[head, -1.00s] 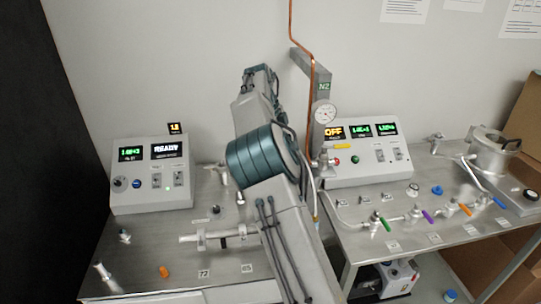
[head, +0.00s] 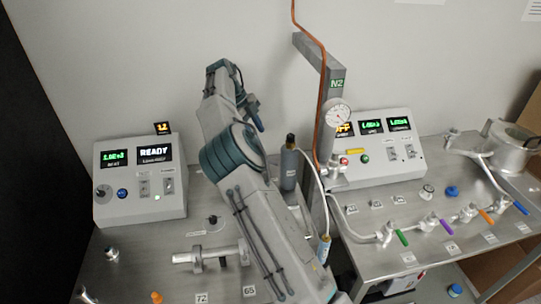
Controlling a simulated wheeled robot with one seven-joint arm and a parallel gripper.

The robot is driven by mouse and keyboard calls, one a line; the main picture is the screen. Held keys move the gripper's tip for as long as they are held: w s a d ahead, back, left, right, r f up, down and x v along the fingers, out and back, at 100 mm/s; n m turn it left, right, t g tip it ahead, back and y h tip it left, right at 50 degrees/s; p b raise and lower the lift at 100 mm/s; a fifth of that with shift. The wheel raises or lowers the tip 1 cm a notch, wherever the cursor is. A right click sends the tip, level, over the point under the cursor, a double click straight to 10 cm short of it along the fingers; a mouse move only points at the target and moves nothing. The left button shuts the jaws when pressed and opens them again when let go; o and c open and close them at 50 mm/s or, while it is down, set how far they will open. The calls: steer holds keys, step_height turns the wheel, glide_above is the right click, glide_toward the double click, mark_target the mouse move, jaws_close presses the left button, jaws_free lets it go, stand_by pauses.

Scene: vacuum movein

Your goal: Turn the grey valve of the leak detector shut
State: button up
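The left console (head: 140,180) has two lit displays, one reading READY, and is probably the leak detector. On the bench in front of it, a small fitting with a dark knob (head: 213,219) stands behind a horizontal metal pipe piece (head: 210,256). I cannot tell for sure which part is the grey valve, nor how far it is turned. My arm rises from the bottom middle and bends at its upper end, above the bench. It hides part of the bench behind it. My gripper is not visible.
A dark grey cylinder (head: 289,170) stands just right of my arm. A grey post (head: 333,90) carries a copper pipe and gauge (head: 338,115). The right bench holds another console (head: 380,150) and valves with coloured handles (head: 445,226). An orange cap (head: 156,297) lies front left.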

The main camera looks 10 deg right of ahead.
mark_target(274, 162)
steer(key=p+x, duration=0.2)
steer(key=x, duration=1)
steer(key=shift+d+f, duration=0.2)
steer(key=shift+f, duration=0.05)
jaws_close()
